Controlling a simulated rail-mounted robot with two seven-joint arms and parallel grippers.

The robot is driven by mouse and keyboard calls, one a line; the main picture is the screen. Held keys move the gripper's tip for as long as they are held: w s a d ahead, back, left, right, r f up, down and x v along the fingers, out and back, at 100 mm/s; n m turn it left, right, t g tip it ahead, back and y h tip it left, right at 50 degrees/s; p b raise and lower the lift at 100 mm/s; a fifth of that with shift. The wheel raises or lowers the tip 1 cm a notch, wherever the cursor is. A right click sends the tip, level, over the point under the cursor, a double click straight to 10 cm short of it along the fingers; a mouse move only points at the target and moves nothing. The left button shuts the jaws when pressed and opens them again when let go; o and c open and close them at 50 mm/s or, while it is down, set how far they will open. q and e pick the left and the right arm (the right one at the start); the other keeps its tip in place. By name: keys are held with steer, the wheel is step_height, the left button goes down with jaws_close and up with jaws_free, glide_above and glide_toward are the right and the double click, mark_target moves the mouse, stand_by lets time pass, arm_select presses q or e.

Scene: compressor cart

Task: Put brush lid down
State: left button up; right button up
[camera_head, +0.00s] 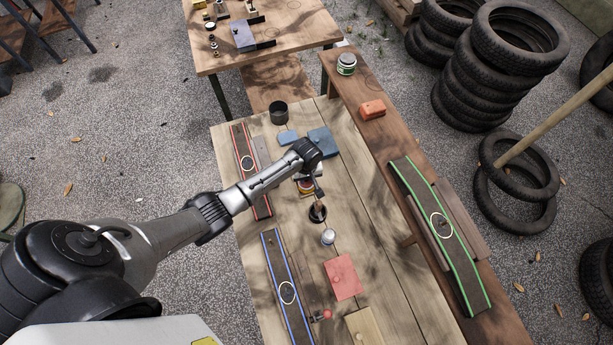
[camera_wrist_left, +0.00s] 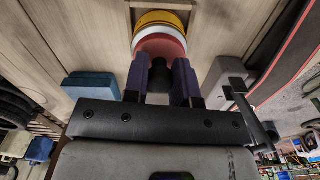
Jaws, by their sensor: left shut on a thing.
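My left gripper (camera_wrist_left: 160,82) is shut on a small dark knob-like piece (camera_wrist_left: 158,72), which shows between its two purple-dark fingers in the left wrist view. Just beyond the fingers is a stack of round discs, reddish, white and yellow (camera_wrist_left: 160,18). I cannot tell whether the knob is joined to the reddish disc or apart from it, nor whether it is the brush lid. In the head view the arm's wrist hides most of the gripper; the disc stack (camera_head: 304,187) shows beside it. A dark round cup (camera_head: 317,212) and a silver round piece (camera_head: 328,237) stand nearby. My right gripper is not in view.
A blue box (camera_head: 323,141), a dark cylinder (camera_head: 278,113) and a red block (camera_head: 342,277) are on the wooden table (camera_head: 385,235). Red-edged (camera_head: 246,160) and blue-edged (camera_head: 285,285) strips lie along its left side. A brown bench (camera_head: 398,150) runs along the right.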

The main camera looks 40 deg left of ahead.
arm_select(q)
steer(key=shift+f, duration=0.15)
steer(key=o, duration=0.8)
steer(key=shift+o, duration=0.2)
step_height(320, 180, up, 12)
steer(key=p, duration=0.1)
steer(key=shift+p, duration=0.35)
steer(key=s+d+f+m+t, duration=0.1)
steer(key=s+d+m, duration=0.5)
steer(key=s, duration=0.7)
steer(key=s+d+r+m+t, duration=0.1)
steer(key=s+r+m, duration=0.2)
steer(key=s, duration=0.4)
steer(key=s+d+r+m+t, duration=0.1)
steer(key=s+r+m, duration=0.2)
steer(key=s, duration=0.4)
steer(key=shift+d+r+m+t, duration=0.3)
steer(key=shift+r+m, duration=0.1)
steer(key=shift+r, duration=0.1)
